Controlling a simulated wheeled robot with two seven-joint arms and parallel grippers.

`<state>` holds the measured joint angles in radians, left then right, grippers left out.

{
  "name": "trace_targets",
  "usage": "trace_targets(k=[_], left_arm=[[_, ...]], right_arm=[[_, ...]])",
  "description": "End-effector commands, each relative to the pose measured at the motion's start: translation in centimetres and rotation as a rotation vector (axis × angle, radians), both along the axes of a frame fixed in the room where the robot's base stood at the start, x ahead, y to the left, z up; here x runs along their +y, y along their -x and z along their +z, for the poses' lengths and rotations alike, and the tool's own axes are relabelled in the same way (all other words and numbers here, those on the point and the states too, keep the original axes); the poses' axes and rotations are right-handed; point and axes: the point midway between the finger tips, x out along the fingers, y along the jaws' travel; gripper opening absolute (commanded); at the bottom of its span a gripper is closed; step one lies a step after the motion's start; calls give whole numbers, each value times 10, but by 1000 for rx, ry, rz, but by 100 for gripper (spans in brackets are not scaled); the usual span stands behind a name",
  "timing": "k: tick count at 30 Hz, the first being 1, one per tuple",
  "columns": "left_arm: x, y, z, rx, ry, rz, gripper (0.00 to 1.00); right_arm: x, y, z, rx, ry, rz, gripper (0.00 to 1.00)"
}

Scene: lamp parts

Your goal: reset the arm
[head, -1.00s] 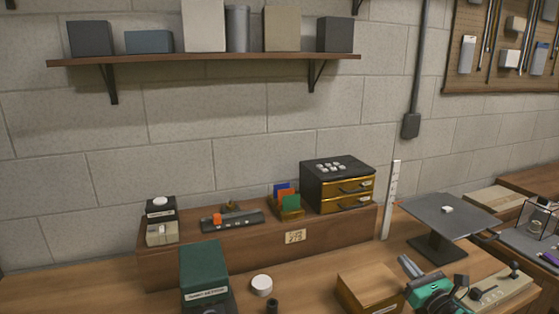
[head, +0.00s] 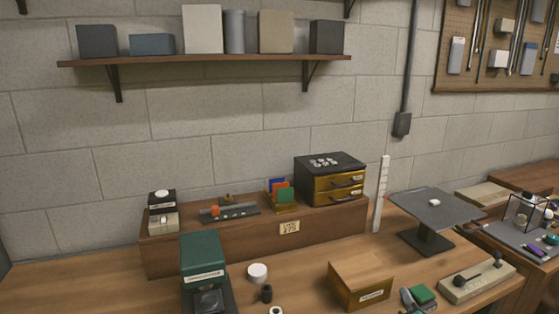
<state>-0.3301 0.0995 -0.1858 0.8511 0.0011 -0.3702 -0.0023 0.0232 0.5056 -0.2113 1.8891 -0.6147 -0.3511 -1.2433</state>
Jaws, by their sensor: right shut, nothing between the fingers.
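The task names no object apart from my arm. In the head view, only a small part of my right gripper (head: 408,298) shows, low at the bottom edge, right of the wooden box. Its fingers are shut with nothing between them. The rest of it and of my right arm is cut off by the frame. A green piece (head: 423,294) shows right beside it; I cannot tell whether they touch. My left gripper is not in view.
A wooden box (head: 361,283) stands left of the gripper and a control panel with knobs (head: 478,279) to its right. Behind are a grey plate on a stand (head: 433,209) and a black-and-gold drawer unit (head: 332,180). A green box (head: 202,257) and white roll (head: 257,272) are left.

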Motion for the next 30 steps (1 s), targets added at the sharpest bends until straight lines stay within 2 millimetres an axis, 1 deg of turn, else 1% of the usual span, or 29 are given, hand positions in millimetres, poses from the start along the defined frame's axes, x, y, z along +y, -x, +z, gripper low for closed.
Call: trace_targets(k=[5, 6, 8, 9, 11, 12, 13, 15, 18, 21, 25, 30], left_arm=[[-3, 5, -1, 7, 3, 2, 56], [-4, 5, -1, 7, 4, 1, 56], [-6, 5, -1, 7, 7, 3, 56], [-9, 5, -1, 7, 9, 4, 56], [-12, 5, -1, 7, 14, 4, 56], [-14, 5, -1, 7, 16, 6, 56], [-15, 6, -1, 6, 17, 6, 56], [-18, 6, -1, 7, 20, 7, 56], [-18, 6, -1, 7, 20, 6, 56], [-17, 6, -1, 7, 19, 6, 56], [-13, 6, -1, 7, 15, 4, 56], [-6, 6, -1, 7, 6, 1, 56]], right_arm=[[10, 55, -46, 182, -473, -161, 0], [13, 73, -59, 234, -605, -216, 0], [19, 102, -78, 313, -802, -308, 0], [23, 122, -90, 365, -927, -375, 0], [30, 154, -106, 437, -1104, -482, 0], [36, 174, -114, 480, -1207, -553, 0], [40, 188, -120, 509, -1274, -603, 0], [48, 217, -129, 565, -1407, -712, 0], [59, 253, -137, 628, -1547, -851, 0], [69, 284, -141, 678, -1656, -974, 0], [81, 319, -143, 726, -1763, -1125, 0], [95, 362, -140, 779, -1869, -1316, 0]])
